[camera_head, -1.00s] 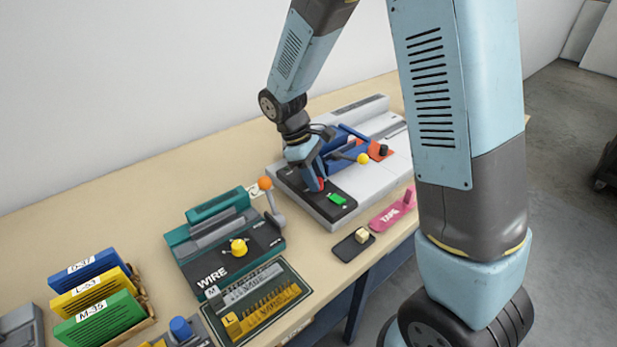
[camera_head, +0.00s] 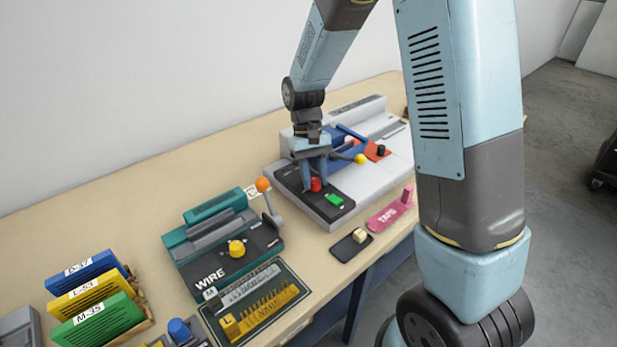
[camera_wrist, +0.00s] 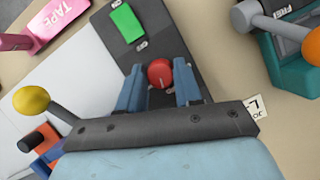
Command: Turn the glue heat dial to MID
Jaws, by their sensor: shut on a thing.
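The red round dial (camera_head: 316,185) sits on the black panel of the grey glue machine (camera_head: 366,187). In the wrist view the dial (camera_wrist: 160,73) lies between my two blue fingers, with a faint pale mark on its face. My gripper (camera_wrist: 158,69) is shut on the dial; it also shows in the head view (camera_head: 315,181), coming down from above. Dial markings are hidden or too small to read, so I cannot tell its setting. A green rocker switch (camera_wrist: 127,23) is on the same panel.
A yellow-knobbed lever (camera_head: 360,159) stands close beside my gripper. The teal wire machine (camera_head: 215,215) with an orange-knobbed lever (camera_head: 263,185) is to the left. A pink tape holder (camera_head: 389,213) and a small dark tray (camera_head: 348,249) lie in front.

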